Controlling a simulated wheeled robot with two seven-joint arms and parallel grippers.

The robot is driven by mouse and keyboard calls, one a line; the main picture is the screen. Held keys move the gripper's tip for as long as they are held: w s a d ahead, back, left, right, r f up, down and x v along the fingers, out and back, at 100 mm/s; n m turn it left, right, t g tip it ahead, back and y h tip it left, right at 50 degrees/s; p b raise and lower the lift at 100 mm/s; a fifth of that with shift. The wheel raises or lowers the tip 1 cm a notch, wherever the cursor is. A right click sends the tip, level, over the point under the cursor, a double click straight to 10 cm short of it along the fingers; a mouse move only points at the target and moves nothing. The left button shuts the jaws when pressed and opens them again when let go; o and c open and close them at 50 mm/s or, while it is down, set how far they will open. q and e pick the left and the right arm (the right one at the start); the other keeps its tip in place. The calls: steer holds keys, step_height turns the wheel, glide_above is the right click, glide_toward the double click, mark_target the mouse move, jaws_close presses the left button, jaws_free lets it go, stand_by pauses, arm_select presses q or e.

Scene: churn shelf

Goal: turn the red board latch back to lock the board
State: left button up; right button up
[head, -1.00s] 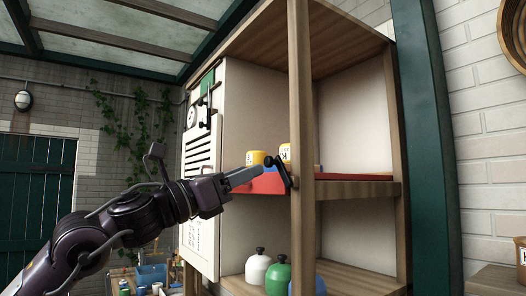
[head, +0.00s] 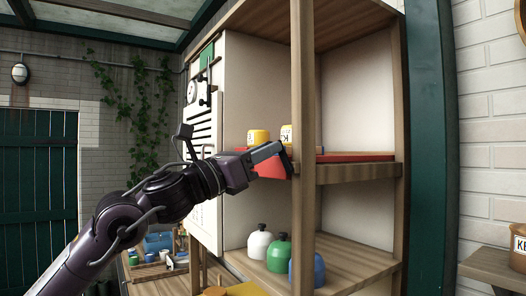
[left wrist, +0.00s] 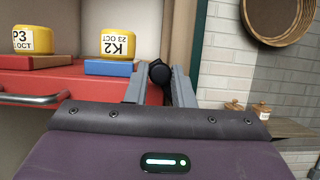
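The red board (head: 355,158) lies on the middle shelf; its red front with a metal handle shows in the left wrist view (left wrist: 90,88). The board latch shows as a black lever with a round knob (left wrist: 159,72) by the wooden post, right of the board's front. My left gripper (head: 283,152) is at the post, in front of the board's right part. In the left wrist view its two fingers (left wrist: 158,86) stand apart, one on each side of the knob. Firm contact cannot be seen. In the head view the gripper hides most of the latch. My right gripper is not in view.
The wooden post (head: 303,90) is close to my gripper.

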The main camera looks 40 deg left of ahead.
arm_select(q)
jaws_close()
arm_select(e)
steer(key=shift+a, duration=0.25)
arm_select(q)
steer(key=shift+n, duration=0.3)
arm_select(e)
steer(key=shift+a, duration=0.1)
arm_select(q)
steer(key=shift+w+a+f+n+y+p, duration=0.2)
steer(key=shift+f+n+y, duration=0.7)
steer(key=shift+n, duration=1.45)
steer(key=shift+s+a+f+n+y+p, duration=0.1)
steer(key=shift+a+f+n+y+p, duration=0.15)
steer(key=shift+n+y, duration=1.7)
steer(key=shift+w+a+f+n+y+p, duration=0.2)
steer(key=shift+f+n+y, duration=0.45)
steer(key=shift+n, duration=2.15)
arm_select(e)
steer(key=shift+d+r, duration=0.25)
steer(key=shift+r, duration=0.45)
arm_select(q)
steer(key=o, duration=0.6)
jaws_free()
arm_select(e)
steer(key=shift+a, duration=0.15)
